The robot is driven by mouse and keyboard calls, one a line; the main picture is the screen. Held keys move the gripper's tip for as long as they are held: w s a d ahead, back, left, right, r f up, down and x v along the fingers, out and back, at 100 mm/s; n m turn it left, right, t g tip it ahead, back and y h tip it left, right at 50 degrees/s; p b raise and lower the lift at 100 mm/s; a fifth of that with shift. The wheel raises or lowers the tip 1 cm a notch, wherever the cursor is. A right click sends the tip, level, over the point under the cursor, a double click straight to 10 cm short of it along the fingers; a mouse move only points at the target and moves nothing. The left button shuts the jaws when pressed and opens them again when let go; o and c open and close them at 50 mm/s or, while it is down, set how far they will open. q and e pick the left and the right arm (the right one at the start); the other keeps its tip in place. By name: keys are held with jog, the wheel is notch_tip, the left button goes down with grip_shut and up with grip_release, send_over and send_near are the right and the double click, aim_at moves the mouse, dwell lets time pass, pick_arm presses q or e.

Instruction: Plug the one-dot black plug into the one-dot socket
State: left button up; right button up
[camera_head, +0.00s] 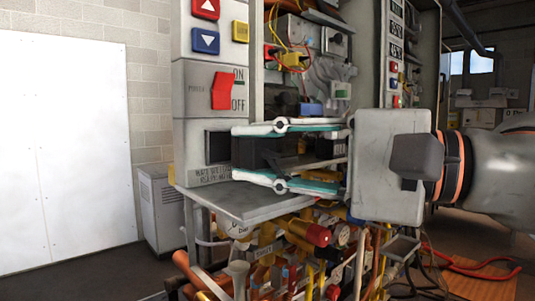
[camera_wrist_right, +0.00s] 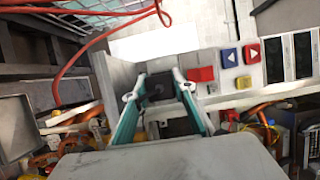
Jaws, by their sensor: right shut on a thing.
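My right gripper (camera_head: 238,153) comes in from the right and is shut on a black plug (camera_head: 255,152), one finger above it and one below. In the right wrist view, the black plug (camera_wrist_right: 159,87) sits between the fingertips. A dark square socket (camera_head: 217,147) is in the grey panel, just left of the fingertips and level with the plug. I cannot tell whether the plug touches the socket. No dot marks are readable on either. My left gripper is not in view.
A red power switch (camera_head: 223,91) is above the socket, with blue (camera_head: 206,41) and yellow (camera_head: 241,31) buttons higher up. A grey shelf (camera_head: 240,203) juts out below the gripper. Pipes and valves (camera_head: 305,232) crowd the space underneath. Wiring is behind the gripper.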

jog(key=shift+w+a, duration=0.6)
jog(key=shift+w, duration=0.2)
jog(key=shift+w+a, duration=0.55)
jog(key=shift+w, duration=0.25)
jog(key=shift+a, duration=0.1)
dwell(1.0)
dwell(0.5)
jog(key=shift+w+a, duration=0.1)
jog(key=shift+w, duration=0.05)
jog(key=shift+w+a, duration=0.1)
jog(key=shift+w, duration=0.05)
jog(key=shift+w+r, duration=0.2)
jog(key=shift+w, duration=0.05)
dwell(0.4)
